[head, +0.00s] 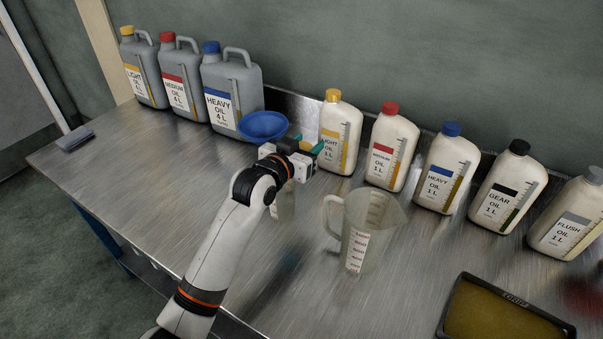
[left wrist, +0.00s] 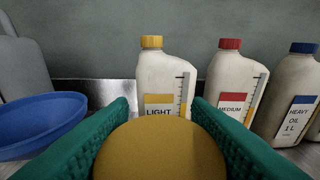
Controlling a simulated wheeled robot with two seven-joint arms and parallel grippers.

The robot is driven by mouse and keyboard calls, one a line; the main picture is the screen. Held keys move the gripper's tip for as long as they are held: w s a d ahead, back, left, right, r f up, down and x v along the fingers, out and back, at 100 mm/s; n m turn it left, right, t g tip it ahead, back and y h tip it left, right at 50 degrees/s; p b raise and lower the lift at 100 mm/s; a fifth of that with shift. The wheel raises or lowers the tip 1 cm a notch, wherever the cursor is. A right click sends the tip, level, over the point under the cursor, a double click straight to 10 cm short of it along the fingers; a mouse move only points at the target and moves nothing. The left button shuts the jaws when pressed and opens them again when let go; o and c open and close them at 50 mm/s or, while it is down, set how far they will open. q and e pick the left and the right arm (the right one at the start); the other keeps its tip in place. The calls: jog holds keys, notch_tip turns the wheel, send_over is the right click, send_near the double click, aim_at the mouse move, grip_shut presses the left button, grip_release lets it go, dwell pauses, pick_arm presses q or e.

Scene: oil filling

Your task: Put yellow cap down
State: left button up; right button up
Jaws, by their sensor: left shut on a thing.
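My left gripper (head: 308,145) is above the metal workbench, just left of the white light oil 1 L bottle (head: 341,132). In the left wrist view its teal fingers are shut on the yellow cap (left wrist: 160,152), a rounded yellow thing large in the foreground. My right gripper is not in view.
A blue funnel (head: 263,126) is left of the gripper. Grey 4 L jugs (head: 231,92) stand back left, several 1 L bottles (head: 392,150) along the back. A clear measuring jug (head: 372,225) and a dark-rimmed tray (head: 452,302) are to the right. The bench's left front (head: 150,190) is clear.

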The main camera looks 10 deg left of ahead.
pick_arm(q)
jog(key=shift+f, duration=2.7)
jog(key=shift+f, duration=0.2)
jog(key=o, duration=0.9)
jog(key=shift+o, duration=0.2)
jog(key=v, duration=1.2)
jog(key=shift+r, duration=0.15)
